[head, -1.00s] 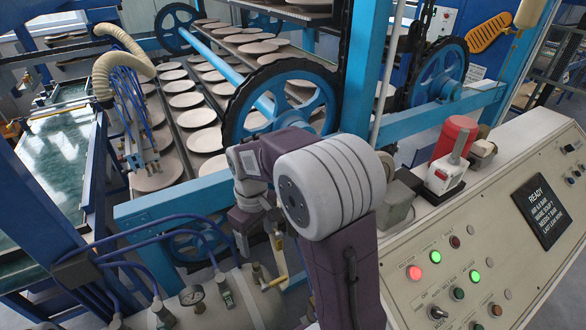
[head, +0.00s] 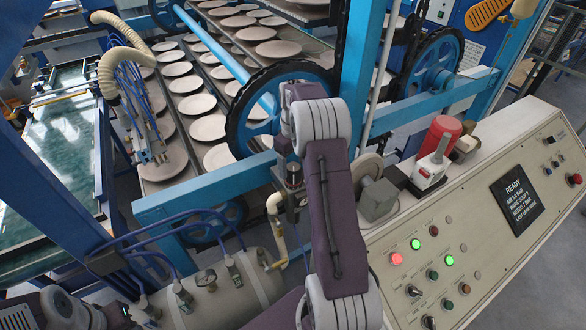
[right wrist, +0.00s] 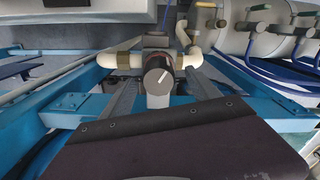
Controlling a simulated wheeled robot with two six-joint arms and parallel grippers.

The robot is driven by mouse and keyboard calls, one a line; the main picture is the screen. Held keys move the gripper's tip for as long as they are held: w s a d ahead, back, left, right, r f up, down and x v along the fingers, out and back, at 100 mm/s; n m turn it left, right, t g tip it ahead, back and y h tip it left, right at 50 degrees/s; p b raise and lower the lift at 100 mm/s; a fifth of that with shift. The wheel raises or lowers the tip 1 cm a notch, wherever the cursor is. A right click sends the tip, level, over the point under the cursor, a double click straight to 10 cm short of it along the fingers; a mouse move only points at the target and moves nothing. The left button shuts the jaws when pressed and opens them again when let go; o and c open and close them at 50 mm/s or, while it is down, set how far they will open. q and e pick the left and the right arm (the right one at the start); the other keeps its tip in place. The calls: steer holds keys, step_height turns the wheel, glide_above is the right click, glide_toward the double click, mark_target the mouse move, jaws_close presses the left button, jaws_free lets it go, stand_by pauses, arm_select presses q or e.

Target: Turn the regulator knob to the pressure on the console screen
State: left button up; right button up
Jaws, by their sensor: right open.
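The regulator knob (right wrist: 160,80) is dark and round. A pale pointer line on its grey face leans up and right in the right wrist view. In the head view the knob (head: 293,174) stands at the cream pipe. My right gripper (right wrist: 160,86) is open, with a grey finger on each side of the knob; I cannot tell whether they touch it. In the head view the right gripper (head: 291,160) is at the knob, partly hidden. The console screen (head: 516,205) shows READY and small lines, one seemingly "NEEDS 7 BAR". My left arm is at bottom left; its fingers are unclear.
The sloped console (head: 470,260) with lit buttons is at right; plate racks stand behind.

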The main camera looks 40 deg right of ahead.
mark_target(293, 166)
steer(key=f, duration=0.3)
steer(key=shift+d+f+p, duration=0.2)
steer(key=shift+f+p, duration=0.2)
steer(key=shift+a, duration=0.1)
steer(key=shift+r, duration=0.1)
steer(key=c, duration=1.4)
steer(key=shift+o, duration=0.2)
steer(key=shift+m, duration=3)
